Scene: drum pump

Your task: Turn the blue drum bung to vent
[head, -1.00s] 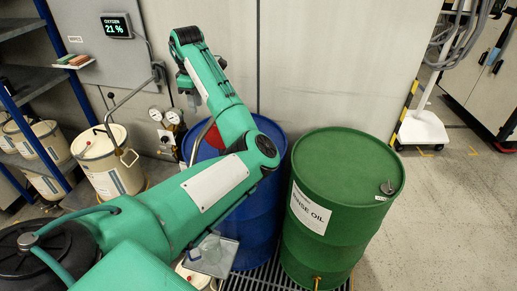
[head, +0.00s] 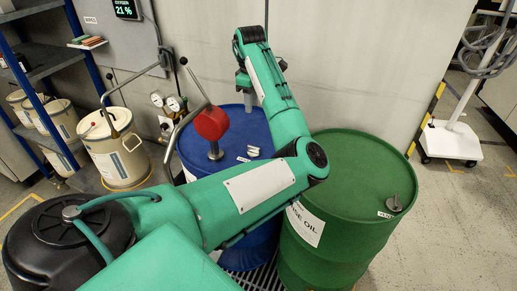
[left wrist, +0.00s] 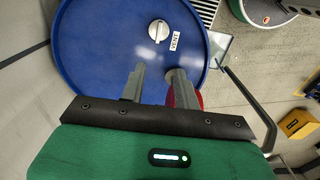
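The blue drum (head: 225,135) stands left of the green drum, partly hidden by my left arm. Its silver bung (head: 253,151) sits on the lid beside a white label, which reads VENT in the left wrist view. In the left wrist view the bung (left wrist: 158,30) lies beyond the fingertips, with clear space between. My left gripper (head: 247,98) hangs at the far side of the blue drum in the head view. In the left wrist view its two fingers (left wrist: 155,75) are apart with nothing between them. My right gripper is out of view.
A red pump head (head: 211,122) stands on the blue lid; in the left wrist view it shows behind the right finger. The green drum (head: 355,170) has its own bung (head: 394,203). A cream can (head: 115,150) and gauges (head: 166,101) stand left.

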